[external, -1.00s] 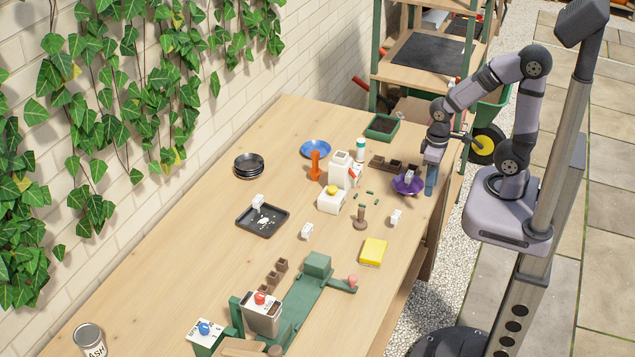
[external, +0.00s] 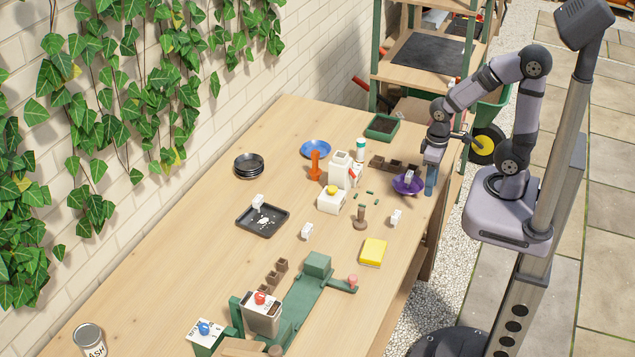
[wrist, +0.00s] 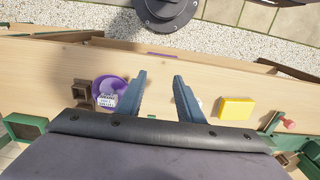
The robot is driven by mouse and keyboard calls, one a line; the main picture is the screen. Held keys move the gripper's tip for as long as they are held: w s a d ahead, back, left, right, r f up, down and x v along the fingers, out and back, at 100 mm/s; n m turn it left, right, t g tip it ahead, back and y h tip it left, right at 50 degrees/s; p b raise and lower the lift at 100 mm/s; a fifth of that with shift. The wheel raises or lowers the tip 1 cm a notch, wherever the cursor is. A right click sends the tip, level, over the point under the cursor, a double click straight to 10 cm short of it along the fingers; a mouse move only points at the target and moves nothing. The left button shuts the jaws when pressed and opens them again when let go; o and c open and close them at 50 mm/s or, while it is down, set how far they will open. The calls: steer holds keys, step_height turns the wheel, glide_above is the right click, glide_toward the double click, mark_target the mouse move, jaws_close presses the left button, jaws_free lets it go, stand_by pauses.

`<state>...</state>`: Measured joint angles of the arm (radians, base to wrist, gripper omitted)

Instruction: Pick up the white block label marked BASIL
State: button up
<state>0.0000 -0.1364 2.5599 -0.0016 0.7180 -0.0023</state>
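Several small white block labels stand about the table. One (external: 409,176) is in the purple bowl (external: 398,187); another (external: 258,201) is on the black tray (external: 262,234). Two more, a left one (external: 307,231) and a right one (external: 396,217), stand on bare wood. I cannot read which is BASIL. In the wrist view, the label in the bowl (wrist: 107,101) shows dark print too small to read. My gripper (external: 431,186) is above the table's right edge, beside the purple bowl. In the wrist view its fingers (wrist: 160,76) are apart with nothing between them.
A yellow sponge (external: 373,251), a brown dibber-like tool (external: 361,219), a white jug (external: 341,170) and small brown pots (external: 394,165) stand near the labels. A green press-like stand (external: 318,266) is at the front. Bare wood lies around the two free-standing labels.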

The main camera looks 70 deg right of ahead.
steer(key=o, duration=0.5)
